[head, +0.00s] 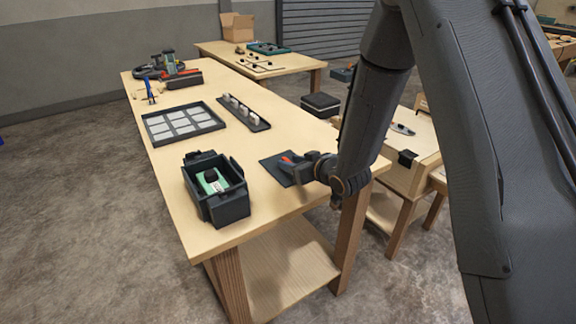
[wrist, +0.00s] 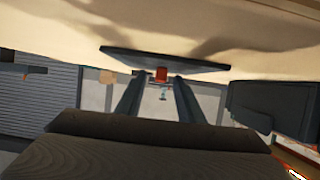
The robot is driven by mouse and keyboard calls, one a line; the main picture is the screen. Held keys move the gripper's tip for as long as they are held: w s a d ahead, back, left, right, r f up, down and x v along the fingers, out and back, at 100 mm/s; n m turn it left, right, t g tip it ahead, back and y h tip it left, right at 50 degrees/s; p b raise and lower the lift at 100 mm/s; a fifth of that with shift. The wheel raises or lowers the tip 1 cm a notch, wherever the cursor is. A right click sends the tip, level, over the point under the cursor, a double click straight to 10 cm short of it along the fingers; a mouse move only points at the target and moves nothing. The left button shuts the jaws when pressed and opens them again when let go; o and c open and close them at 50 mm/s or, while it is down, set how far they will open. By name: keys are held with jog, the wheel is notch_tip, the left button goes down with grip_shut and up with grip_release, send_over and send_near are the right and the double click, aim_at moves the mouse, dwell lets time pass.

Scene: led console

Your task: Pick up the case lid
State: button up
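The flat dark plate (head: 272,168) lying on the near right part of the workbench looks like the case lid. A small red-orange piece (head: 287,160) stands on it, apparently its grip. The lid (wrist: 165,60) also shows in the wrist view, where the picture is upside down. My gripper (head: 296,166) is low beside the lid's right side. In the wrist view its fingers (wrist: 160,78) are apart, with the red piece between their tips and visible gaps on both sides. The open dark case (head: 229,207) stands to the left, with a green device (head: 211,181) inside.
A tray of pale tiles (head: 183,121) and a dark strip with white pieces (head: 243,112) lie farther back. Tools (head: 168,66) lie at the far end. Bare tabletop surrounds the lid. A second table (head: 262,61) with a cardboard box (head: 237,27) stands behind.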

jog(key=shift+w+a+f, duration=0.1)
jog(key=shift+w+f, duration=0.05)
grip_shut()
